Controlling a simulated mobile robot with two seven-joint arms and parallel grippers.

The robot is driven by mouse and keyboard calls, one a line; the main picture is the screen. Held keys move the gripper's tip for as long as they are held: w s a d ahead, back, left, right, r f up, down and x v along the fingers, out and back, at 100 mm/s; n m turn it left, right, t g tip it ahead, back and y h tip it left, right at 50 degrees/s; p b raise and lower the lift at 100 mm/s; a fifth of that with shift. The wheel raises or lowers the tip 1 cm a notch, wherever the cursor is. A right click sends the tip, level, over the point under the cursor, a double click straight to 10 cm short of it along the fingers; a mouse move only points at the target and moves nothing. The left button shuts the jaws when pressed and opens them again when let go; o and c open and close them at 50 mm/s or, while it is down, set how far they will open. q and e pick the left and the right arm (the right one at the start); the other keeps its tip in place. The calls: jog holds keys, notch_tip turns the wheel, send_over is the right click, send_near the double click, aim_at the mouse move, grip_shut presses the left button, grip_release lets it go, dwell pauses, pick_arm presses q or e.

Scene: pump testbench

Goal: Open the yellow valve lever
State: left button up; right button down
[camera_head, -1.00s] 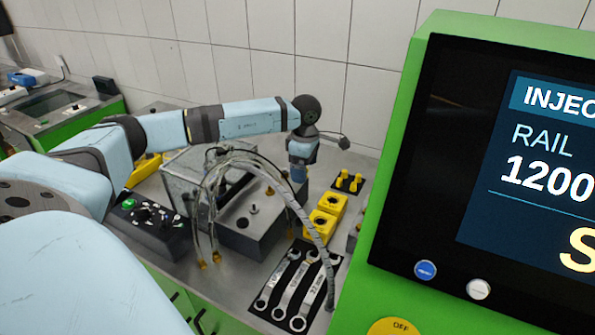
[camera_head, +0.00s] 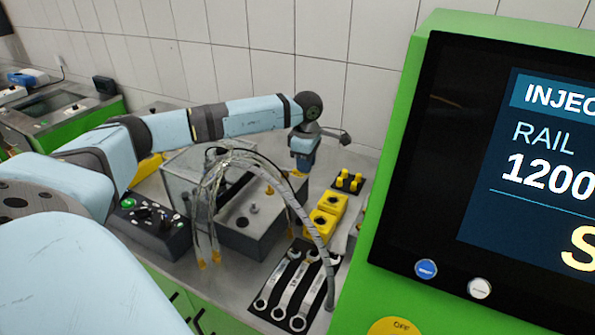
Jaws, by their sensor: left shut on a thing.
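My left arm reaches in from the left across the bench to the back of the grey pump block. My left gripper (camera_head: 301,167) points down there, behind the arching hoses. It is shut, and a small yellow piece, which looks like the yellow valve lever (camera_head: 297,173), shows at its fingertips. The fingers and most of the lever are too small and too covered to see well. I cannot tell the lever's angle. My right gripper is not in view.
Grey hoses (camera_head: 292,197) arch over the pump block (camera_head: 250,235) close to the gripper. A large green-framed screen (camera_head: 500,170) closes off the right side.

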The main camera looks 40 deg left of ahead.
pick_arm(q)
jog(key=shift+w+a, duration=0.2)
jog(key=shift+w, duration=0.1)
jog(key=shift+w+a+b, duration=0.3)
jog(key=shift+w+a, duration=0.2)
jog(key=shift+w, duration=0.05)
dwell(0.3)
jog(key=shift+w+a, duration=0.45)
jog(key=shift+a, duration=0.4)
